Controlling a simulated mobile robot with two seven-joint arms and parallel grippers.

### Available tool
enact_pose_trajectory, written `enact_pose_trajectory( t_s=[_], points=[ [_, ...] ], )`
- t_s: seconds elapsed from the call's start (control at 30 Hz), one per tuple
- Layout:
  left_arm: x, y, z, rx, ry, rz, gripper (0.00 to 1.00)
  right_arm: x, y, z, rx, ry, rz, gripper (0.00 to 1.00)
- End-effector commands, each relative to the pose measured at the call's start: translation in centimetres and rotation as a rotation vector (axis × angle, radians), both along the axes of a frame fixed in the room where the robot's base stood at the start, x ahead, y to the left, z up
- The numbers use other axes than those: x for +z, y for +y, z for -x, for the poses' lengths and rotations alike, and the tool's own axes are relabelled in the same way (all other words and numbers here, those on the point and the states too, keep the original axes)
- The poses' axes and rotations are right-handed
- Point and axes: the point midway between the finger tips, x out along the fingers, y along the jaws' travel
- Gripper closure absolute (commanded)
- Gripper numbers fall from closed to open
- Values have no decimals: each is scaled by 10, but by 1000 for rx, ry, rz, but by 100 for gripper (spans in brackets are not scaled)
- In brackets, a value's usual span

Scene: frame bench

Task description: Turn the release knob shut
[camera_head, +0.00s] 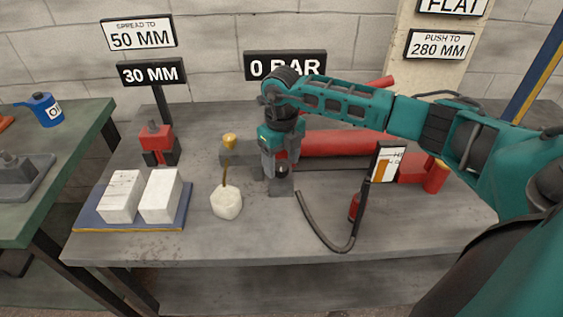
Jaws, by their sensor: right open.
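My right gripper (281,168) reaches in from the right and points down over the near end of the pump, at a grey block (282,188). It is open. The release knob cannot be made out for certain; it may be hidden by the gripper, and I cannot tell whether the fingers touch it. The pump's red cylinder (340,143) lies behind and right of the gripper, with a red handle above it. A small gold-coloured knob (230,141) shows left of the gripper. The sign behind reads 0 BAR (308,64). My left gripper is not in view.
A black hose (325,243) loops over the bench front (400,240). A gauge panel (387,163) stands right. A whitish lump (226,202), two white blocks (160,194) on a blue tray (90,216), and a red-and-black tool (159,144) stand left.

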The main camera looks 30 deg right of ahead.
Motion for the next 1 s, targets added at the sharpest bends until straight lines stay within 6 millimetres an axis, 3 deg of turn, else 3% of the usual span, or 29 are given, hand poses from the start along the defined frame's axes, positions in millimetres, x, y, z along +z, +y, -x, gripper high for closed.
enact_pose_trajectory(
  t_s=[0.3, 0.5, 0.7, 1.0],
  points=[
    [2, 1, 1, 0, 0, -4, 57, 71, -1, -1, 0, -6, 0, 35],
    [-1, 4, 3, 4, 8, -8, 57, 104, 0, -1, 0, -5, -1, 35],
    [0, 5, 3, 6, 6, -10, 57, 116, 0, 0, 0, -3, 0, 35],
    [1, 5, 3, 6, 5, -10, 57, 116, 0, 0, 0, -2, 0, 35]
  ],
)
